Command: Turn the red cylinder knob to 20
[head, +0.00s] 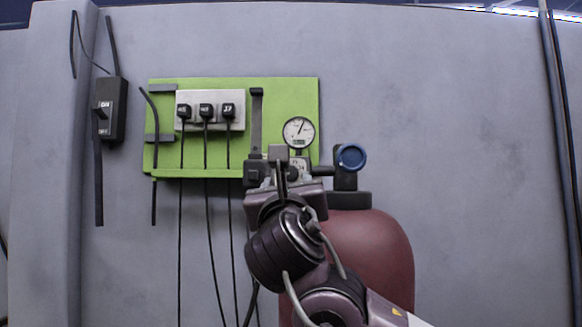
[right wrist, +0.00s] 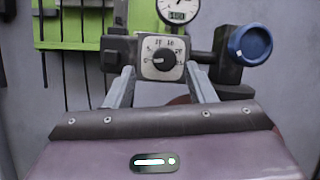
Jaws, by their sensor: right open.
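The red cylinder (head: 372,245) stands against the wall, partly hidden behind my right arm. Its regulator carries a white dial plate with a black knob (right wrist: 163,59), which shows in the right wrist view. Small numbers ring the knob; most are too small to read surely. A light mark on the knob seems to point left, toward the low end. My right gripper (right wrist: 160,80) is open, with one finger on each side of the dial plate, below the knob and apart from it. In the head view, my right gripper (head: 281,180) hides the knob. My left gripper is not in view.
A round pressure gauge (head: 298,132) sits above the regulator. A blue valve wheel (head: 351,157) is to its right, also seen in the right wrist view (right wrist: 250,45). A green board (head: 285,95) holds a socket strip (head: 240,114) with several plugs. A switch box (head: 112,110) hangs left.

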